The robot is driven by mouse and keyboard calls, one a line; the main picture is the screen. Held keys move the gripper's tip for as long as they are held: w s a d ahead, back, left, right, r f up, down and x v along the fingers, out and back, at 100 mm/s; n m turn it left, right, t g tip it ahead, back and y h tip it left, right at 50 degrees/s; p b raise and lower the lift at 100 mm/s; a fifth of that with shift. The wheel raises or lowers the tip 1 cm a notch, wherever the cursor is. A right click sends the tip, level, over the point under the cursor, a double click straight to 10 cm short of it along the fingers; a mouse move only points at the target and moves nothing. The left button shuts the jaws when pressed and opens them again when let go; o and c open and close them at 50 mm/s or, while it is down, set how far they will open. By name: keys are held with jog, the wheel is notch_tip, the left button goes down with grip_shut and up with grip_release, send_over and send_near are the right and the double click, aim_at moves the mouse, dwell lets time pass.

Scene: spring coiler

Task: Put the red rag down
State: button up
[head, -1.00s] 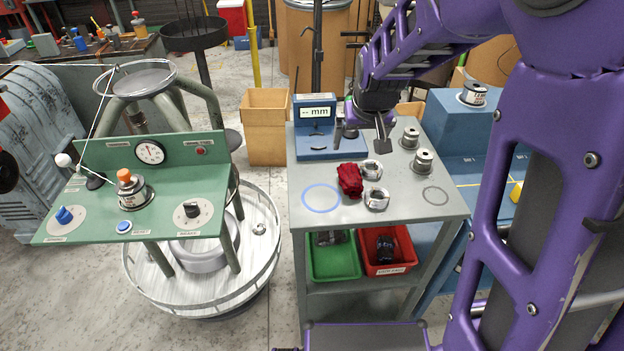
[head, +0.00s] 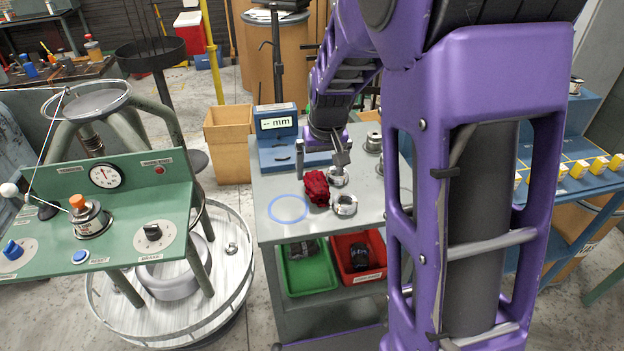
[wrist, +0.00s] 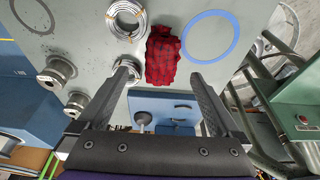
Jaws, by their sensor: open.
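The crumpled dark red rag (head: 317,187) lies on the grey cart top (head: 262,190), between the blue ring mark and the metal coils. In the wrist view the rag (wrist: 162,55) lies just beyond and between the two fingertips. My gripper (head: 322,160) is open and empty, above the cart on the far side of the rag. In the wrist view my gripper (wrist: 169,75) shows both fingers spread apart, with no cloth between the pads. The blue ring mark (head: 288,209) on the cart top is bare.
Shiny metal coils (head: 344,205) sit close beside the rag. A blue gauge with an "mm" display (head: 277,123) stands at the cart's back. Green (head: 307,272) and red (head: 358,262) bins are on the shelf below. A green control panel (head: 130,205) stands left.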

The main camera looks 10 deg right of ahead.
aim_at(317, 180)
jog(key=shift+w+b+x, duration=0.1)
jog(key=shift+b+x, duration=0.1)
jog(key=shift+x, duration=1.3)
jog(key=shift+w+b+x, duration=0.15)
jog(key=shift+b+x, duration=0.05)
jog(key=shift+x, duration=1.25)
jog(key=shift+a+r, duration=0.15)
jog(key=c, duration=1.6)
